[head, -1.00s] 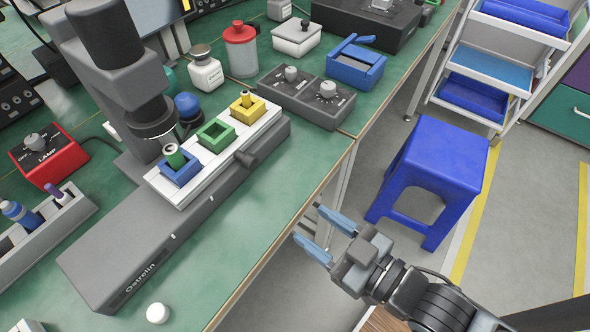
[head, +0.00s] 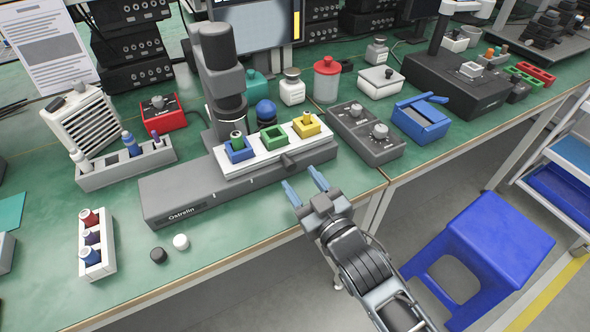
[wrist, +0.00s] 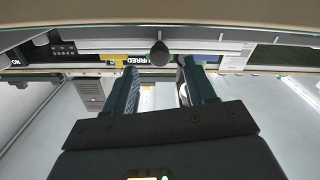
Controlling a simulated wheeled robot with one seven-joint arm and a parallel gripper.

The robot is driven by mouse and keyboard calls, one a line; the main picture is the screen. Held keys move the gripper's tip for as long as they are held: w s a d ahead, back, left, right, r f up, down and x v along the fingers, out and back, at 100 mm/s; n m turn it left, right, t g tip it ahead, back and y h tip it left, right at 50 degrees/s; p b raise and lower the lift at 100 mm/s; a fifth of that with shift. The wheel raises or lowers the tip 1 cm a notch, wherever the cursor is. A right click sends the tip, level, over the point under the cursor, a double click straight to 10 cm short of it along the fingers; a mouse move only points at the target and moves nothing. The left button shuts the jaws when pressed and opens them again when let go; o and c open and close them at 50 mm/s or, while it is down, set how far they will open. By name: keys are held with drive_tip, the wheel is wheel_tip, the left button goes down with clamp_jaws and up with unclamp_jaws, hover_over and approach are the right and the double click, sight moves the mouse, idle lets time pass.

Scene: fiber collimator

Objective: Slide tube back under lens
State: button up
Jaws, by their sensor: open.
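A white slide (head: 265,150) rides on the grey Ostrelin base (head: 200,190). It carries a blue holder (head: 238,151) with a green tube (head: 237,138), an empty-looking green holder (head: 272,138) and a yellow holder (head: 306,127) with a yellow piece in it. The dark lens column (head: 222,75) stands behind the slide's left end, near the blue holder. A dark knob (head: 289,161) sticks out of the slide's front; it also shows in the wrist view (wrist: 159,53), between the fingers. My gripper (head: 304,186) is open and empty at the bench's front edge, apart from the knob.
A grey two-knob box (head: 367,135) and a blue lidded box (head: 420,118) stand right of the base. A white vial rack (head: 97,245) and two small caps, one white (head: 181,241), lie at the front left. A blue stool (head: 480,255) stands right of my arm.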

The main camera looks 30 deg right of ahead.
sight(292, 168)
drive_tip(key=shift+w, duration=2.2)
clamp_jaws()
